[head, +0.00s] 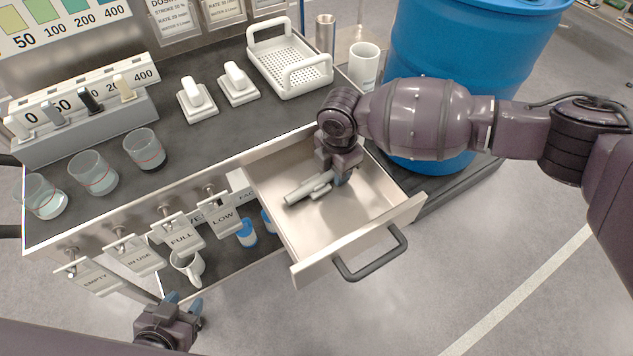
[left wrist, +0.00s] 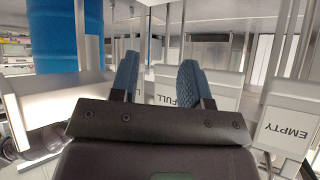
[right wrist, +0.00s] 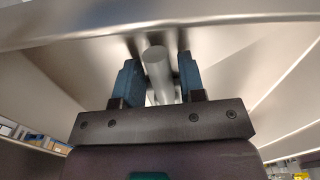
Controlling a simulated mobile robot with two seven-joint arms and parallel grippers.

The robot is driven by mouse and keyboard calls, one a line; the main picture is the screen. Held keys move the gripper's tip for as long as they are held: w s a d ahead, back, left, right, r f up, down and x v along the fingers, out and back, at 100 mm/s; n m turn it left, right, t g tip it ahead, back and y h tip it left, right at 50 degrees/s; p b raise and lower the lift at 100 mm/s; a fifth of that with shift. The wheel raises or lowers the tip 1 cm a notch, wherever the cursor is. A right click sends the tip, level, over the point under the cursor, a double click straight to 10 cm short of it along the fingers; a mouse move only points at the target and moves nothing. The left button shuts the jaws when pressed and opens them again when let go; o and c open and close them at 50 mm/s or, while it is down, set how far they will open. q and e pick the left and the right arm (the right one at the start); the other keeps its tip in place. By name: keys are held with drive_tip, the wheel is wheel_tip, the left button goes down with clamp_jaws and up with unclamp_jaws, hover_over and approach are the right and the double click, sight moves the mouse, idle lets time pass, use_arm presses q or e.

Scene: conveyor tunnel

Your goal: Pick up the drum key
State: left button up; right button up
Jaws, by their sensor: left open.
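The drum key (head: 308,188), a grey metal tool with a thick round bar and a smaller piece beside it, lies in the open drawer (head: 345,243). My right gripper (head: 333,183) reaches down into the drawer over the key's right end. In the right wrist view the key's round bar (right wrist: 158,72) shows between the two blue fingertips, which stand apart on either side of it. Contact is not clear. My left gripper (head: 182,304) is open and empty, low in front of the cart near the hanging tags; its fingers (left wrist: 157,80) are spread in the left wrist view.
The drawer handle (head: 375,262) juts toward the front. A blue drum (head: 470,45) stands behind my right arm. Hanging tags (head: 182,238) and a white mug (head: 187,266) are near my left gripper. Glass cups (head: 93,174) and a white basket (head: 290,62) stand on the cart top.

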clamp_jaws()
wheel_tip(320, 180, up, 10)
drive_tip(key=shift+f+p, duration=0.1)
drive_tip(key=shift+p, duration=1.05)
wheel_tip(320, 180, up, 10)
drive_tip(key=p, duration=0.1)
drive_tip(key=shift+p, duration=0.35)
drive_tip(key=shift+c, duration=1.7)
unclamp_jaws()
clamp_jaws()
